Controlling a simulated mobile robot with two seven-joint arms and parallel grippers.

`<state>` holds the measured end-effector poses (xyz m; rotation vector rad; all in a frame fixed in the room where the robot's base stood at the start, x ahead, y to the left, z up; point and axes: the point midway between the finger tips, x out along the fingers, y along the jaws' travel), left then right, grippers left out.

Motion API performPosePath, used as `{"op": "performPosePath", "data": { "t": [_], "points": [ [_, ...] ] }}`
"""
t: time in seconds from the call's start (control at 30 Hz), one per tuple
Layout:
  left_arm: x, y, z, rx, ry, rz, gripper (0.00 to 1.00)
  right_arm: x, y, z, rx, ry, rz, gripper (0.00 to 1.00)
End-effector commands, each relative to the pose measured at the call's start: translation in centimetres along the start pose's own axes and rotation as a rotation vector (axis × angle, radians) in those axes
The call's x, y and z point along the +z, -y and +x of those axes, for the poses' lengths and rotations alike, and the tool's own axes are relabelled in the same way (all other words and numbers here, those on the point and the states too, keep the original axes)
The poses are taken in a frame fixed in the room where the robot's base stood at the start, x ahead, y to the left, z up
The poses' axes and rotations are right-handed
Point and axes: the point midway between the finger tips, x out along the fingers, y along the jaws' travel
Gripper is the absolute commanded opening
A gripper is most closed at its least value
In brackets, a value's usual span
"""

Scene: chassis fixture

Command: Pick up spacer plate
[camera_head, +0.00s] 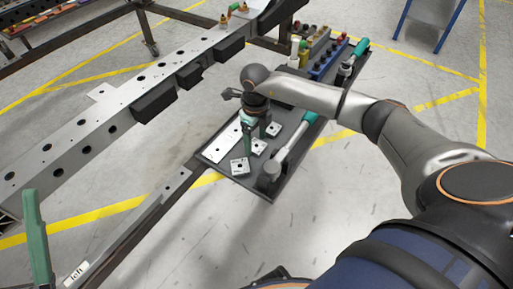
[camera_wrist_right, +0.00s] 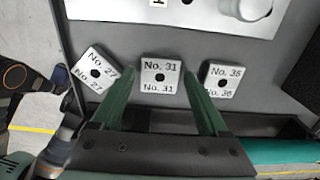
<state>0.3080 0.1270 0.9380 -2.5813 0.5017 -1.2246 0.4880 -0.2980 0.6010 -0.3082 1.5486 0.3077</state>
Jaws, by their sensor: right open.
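Three small square light-grey spacer plates, each with a dark centre hole, lie apart in a row on a dark tray (camera_head: 271,190). In the right wrist view they read No. 27 (camera_wrist_right: 95,69), No. 31 (camera_wrist_right: 160,75) and a right one (camera_wrist_right: 220,79) that seems to read No. 36. My right gripper (camera_head: 255,136) is over the tray with green fingers open. In the wrist view its fingertips (camera_wrist_right: 158,82) are either side of the No. 31 plate, with nothing held; contact is unclear. One green finger (camera_head: 36,240), apparently of my left gripper, shows at the lower left.
A long white plate (camera_head: 222,141) lies on the tray's left side. A green-handled wrench (camera_head: 290,148) lies along its right side. Several fittings and a blue block (camera_head: 325,63) stand at the far end. A long metal chassis rail (camera_head: 75,140) runs left of the tray.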

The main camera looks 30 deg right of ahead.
Motion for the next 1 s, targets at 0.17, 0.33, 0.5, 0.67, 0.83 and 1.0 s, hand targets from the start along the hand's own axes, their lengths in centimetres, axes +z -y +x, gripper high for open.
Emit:
{"op": "performPosePath", "data": {
  "t": [0.17,0.33,0.5,0.67,0.83,1.0],
  "points": [
    [-0.07,-0.11,-0.13,0.001,-0.009,-0.002,0.69,0.01,-0.01,0.84,0.000,0.000,0.000,0.78],
    [-0.08,-0.10,-0.11,0.001,-0.009,-0.003,0.69,0.01,0.00,0.79,0.000,0.000,0.000,0.76],
    [-0.07,-0.10,-0.11,0.001,-0.008,-0.003,0.69,0.00,0.00,0.78,0.000,0.000,0.000,0.57],
    [-0.07,-0.10,-0.11,0.001,-0.008,-0.003,0.69,0.00,0.00,0.78,0.000,0.000,0.000,0.39],
    [-0.06,-0.10,-0.11,0.001,-0.007,-0.003,0.69,0.00,0.01,0.77,0.000,0.000,0.000,0.20],
    [-0.05,-0.10,-0.11,0.001,-0.007,-0.003,0.69,0.00,0.01,0.77,0.000,0.000,0.000,0.01]
  ]
}}
